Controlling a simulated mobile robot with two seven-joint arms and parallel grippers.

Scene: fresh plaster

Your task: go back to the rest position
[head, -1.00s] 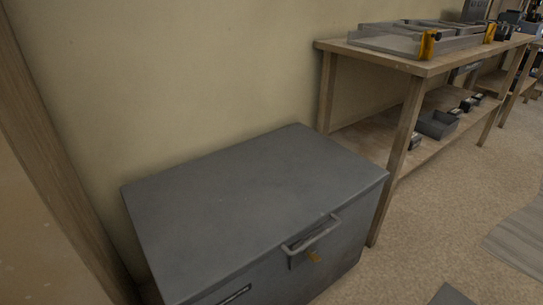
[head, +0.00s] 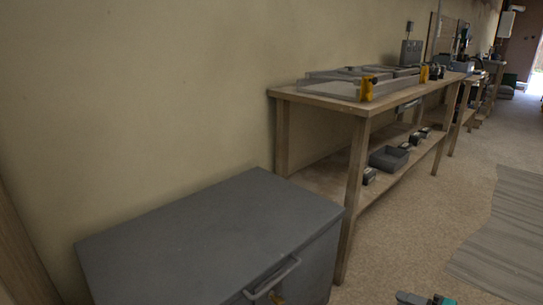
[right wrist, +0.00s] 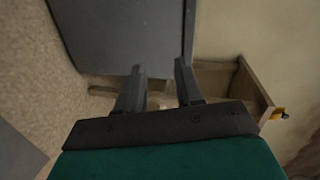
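My right gripper (right wrist: 159,66) shows in the right wrist view with its two dark fingers apart and nothing between them. Its teal wrist body fills the bottom of that view. A small teal and dark part of my right arm (head: 422,299) shows at the bottom edge of the head view, right of the grey chest (head: 205,235). My left gripper is in neither view.
The closed chest has a front handle (head: 272,279); it also shows in the right wrist view (right wrist: 120,30). A wooden workbench (head: 355,108) with a lower shelf holds trays and a grey bin (head: 389,158). Open floor lies to the right, with a grey mat (head: 505,235).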

